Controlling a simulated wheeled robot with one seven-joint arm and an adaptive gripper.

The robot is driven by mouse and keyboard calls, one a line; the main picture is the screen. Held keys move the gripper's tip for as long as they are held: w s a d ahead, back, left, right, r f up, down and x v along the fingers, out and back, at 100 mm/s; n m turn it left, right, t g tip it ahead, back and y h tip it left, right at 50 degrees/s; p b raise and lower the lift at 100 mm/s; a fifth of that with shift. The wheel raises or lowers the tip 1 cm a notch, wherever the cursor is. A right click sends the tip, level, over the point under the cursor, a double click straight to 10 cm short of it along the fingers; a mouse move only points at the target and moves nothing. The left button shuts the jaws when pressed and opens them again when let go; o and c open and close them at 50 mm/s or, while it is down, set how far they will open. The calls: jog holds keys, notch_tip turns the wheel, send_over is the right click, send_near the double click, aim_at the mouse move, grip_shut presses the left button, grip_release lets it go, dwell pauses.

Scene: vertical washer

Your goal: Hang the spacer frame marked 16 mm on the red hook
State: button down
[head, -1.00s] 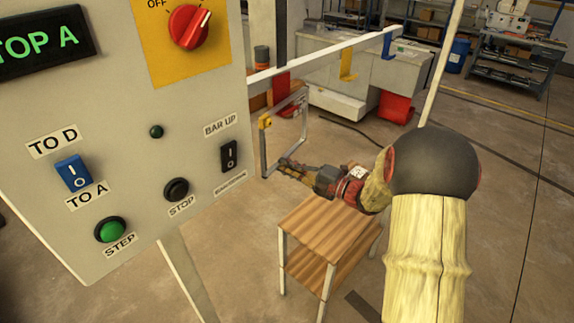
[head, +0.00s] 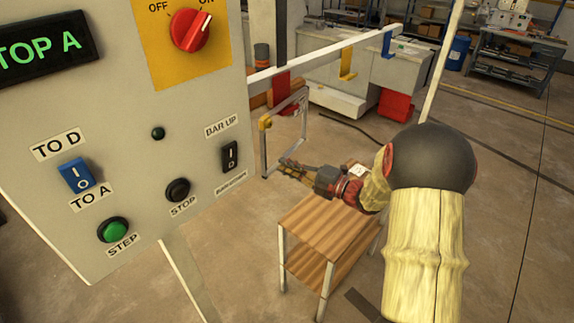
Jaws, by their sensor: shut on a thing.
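A thin grey rectangular spacer frame (head: 264,152) with a yellow piece at its upper left corner hangs upright in the head view, just right of the control panel. No 16 mm marking is readable on it. My gripper (head: 285,164) is shut on the frame's lower bar, reaching in from the right. The red hook (head: 283,86) is on the white bar (head: 310,57), behind the frame's top bar in the picture. I cannot tell whether the frame touches the hook.
The control panel (head: 130,120) with knob, switches and buttons fills the left. A yellow hook (head: 347,66) and a blue hook (head: 388,42) are farther along the bar. A wooden-topped stand (head: 320,228) is below my gripper. Open floor lies to the right.

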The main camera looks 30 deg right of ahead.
jog(key=shift+f, duration=0.75)
jog(key=c, duration=2)
grip_release()
jog(key=shift+o, duration=0.4)
jog(key=a+p+v, duration=0.1)
jog(key=p+v, duration=0.4)
jog(key=v, duration=0.4)
jog(key=shift+s, duration=0.8)
